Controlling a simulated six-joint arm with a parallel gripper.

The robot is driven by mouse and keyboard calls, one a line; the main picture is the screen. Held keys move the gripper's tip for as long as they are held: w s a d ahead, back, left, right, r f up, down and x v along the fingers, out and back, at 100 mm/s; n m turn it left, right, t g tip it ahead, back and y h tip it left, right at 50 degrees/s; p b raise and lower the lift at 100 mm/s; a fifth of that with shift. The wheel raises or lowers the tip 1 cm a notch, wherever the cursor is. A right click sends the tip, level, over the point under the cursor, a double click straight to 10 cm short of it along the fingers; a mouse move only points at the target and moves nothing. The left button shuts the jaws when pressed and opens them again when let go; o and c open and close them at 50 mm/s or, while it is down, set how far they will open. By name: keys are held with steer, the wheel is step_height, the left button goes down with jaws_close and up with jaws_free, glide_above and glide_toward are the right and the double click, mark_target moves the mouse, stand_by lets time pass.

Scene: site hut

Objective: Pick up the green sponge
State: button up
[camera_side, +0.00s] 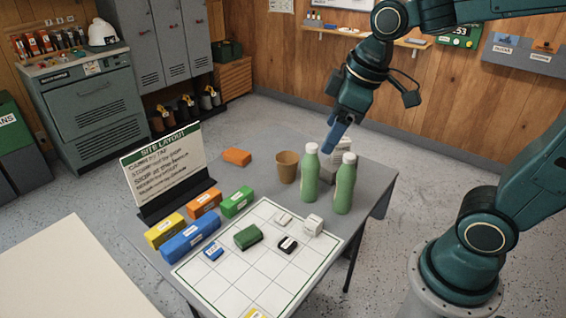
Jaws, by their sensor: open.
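A small dark green block (248,236), which looks like the sponge, lies flat on the white grid sheet (242,277) on the grey table. A brighter green block (237,202) with a white label lies just behind it, beside the sheet; I cannot tell for certain which is the sponge. My gripper (332,140) hangs open with blue fingers over the table's back right, behind the bottles. It is well to the right of and behind both green blocks, apart from them. Its fingertips are small and partly hard to make out.
Two green bottles (310,176) (344,186) and a brown cup (287,167) stand between my gripper and the green blocks. Yellow, blue and orange blocks (190,236) line the sheet's left. Small blocks (313,224) lie on the sheet. A sign (165,168) stands at left.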

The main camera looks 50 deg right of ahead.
steer(key=w+a+f+n+g, duration=0.1)
steer(key=w+a+f+n, duration=0.1)
steer(key=w+f+n, duration=0.3)
steer(key=w+a+f+n+g+y, duration=0.1)
steer(key=w+f+n, duration=0.4)
steer(key=w+f, duration=0.9)
step_height(320, 180, down, 3)
steer(key=shift+a+f+n+g, duration=0.2)
steer(key=shift+a+n+g, duration=0.1)
steer(key=shift+a+g, duration=0.4)
steer(key=shift+d+f, duration=0.1)
glide_above(248, 233)
steer(key=shift+w+d+f, duration=0.1)
steer(key=shift+d+f, duration=0.05)
steer(key=shift+f, duration=1.25)
steer(key=shift+d+f, duration=0.15)
steer(key=shift+f, duration=1.2)
steer(key=shift+w+d+f, duration=0.1)
steer(key=shift+d+f, duration=0.05)
steer(key=shift+f, duration=1.25)
steer(key=shift+s+a+f, duration=0.2)
steer(key=shift+f, duration=0.7)
steer(key=shift+s+a+f, duration=0.15)
steer(key=shift+f, duration=0.75)
steer(key=shift+a+f, duration=0.1)
steer(key=shift+f, duration=0.65)
steer(key=shift+w, duration=0.1)
